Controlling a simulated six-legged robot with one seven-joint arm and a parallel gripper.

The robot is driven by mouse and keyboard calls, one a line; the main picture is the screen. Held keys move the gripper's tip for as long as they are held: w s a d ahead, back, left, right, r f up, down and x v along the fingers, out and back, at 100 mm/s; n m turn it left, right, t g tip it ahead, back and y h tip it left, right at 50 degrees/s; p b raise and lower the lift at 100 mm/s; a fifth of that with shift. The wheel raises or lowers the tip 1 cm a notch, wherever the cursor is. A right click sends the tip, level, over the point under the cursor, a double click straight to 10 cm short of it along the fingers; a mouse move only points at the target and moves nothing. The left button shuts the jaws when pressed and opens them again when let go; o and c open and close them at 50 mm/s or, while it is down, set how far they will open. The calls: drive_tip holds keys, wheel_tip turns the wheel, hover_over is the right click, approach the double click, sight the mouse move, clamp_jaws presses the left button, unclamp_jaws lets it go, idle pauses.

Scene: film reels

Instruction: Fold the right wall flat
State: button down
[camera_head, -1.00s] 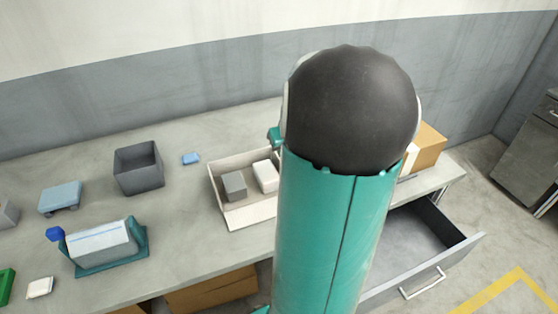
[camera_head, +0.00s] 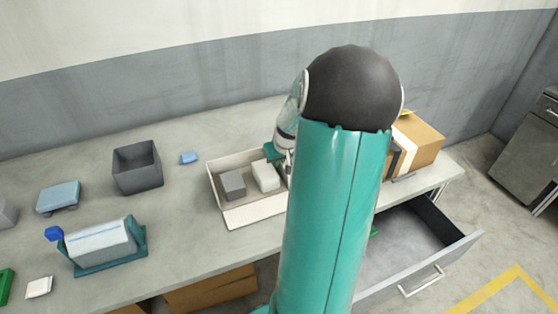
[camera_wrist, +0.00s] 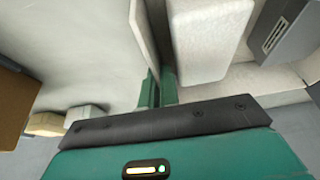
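A shallow beige box (camera_head: 214,184) stands on the worktop, its front wall (camera_head: 255,213) lying folded outward. Its left and back walls are upright. My arm hides much of its right side in the head view. In the wrist view the right wall (camera_wrist: 147,35) is a pale upright strip running down to my gripper. My gripper (camera_wrist: 159,88) has its two green fingers close together at that wall's end, one on each side of the line of the wall. I cannot tell whether they pinch it. In the head view only a bit of my gripper (camera_head: 274,153) shows at the box's back right.
Inside the box are a grey block (camera_head: 233,184) and a white block (camera_head: 266,176). A cardboard box (camera_head: 420,142) stands at right, above an open drawer (camera_head: 440,262). A grey bin (camera_head: 137,168) and small blue block (camera_head: 189,158) stand left.

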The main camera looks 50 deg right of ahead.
drive_tip(key=shift+s+d, duration=0.15)
drive_tip(key=shift+d, duration=0.05)
drive_tip(key=shift+s+d+t+y, duration=0.15)
drive_tip(key=shift+d+t+y, duration=0.15)
drive_tip(key=shift+y, duration=0.3)
drive_tip(key=y, duration=0.1)
drive_tip(key=d+t, duration=0.1)
drive_tip(key=m+y, duration=0.1)
drive_tip(key=shift+s+d+f+t+y, duration=0.15)
drive_tip(key=shift+s+f+t+y, duration=0.1)
drive_tip(key=shift+s+t+y, duration=0.1)
drive_tip(key=shift+s+d+f+m+t+y, duration=0.25)
drive_tip(key=shift+d+f+t+y, duration=0.15)
drive_tip(key=shift+t+y, duration=0.35)
drive_tip(key=shift+s+d+f+m+t+y, duration=0.25)
drive_tip(key=shift+d+t+y, duration=0.25)
drive_tip(key=shift+y, duration=0.4)
drive_tip(key=c, duration=1.9)
unclamp_jaws()
drive_tip(key=shift+a, duration=0.1)
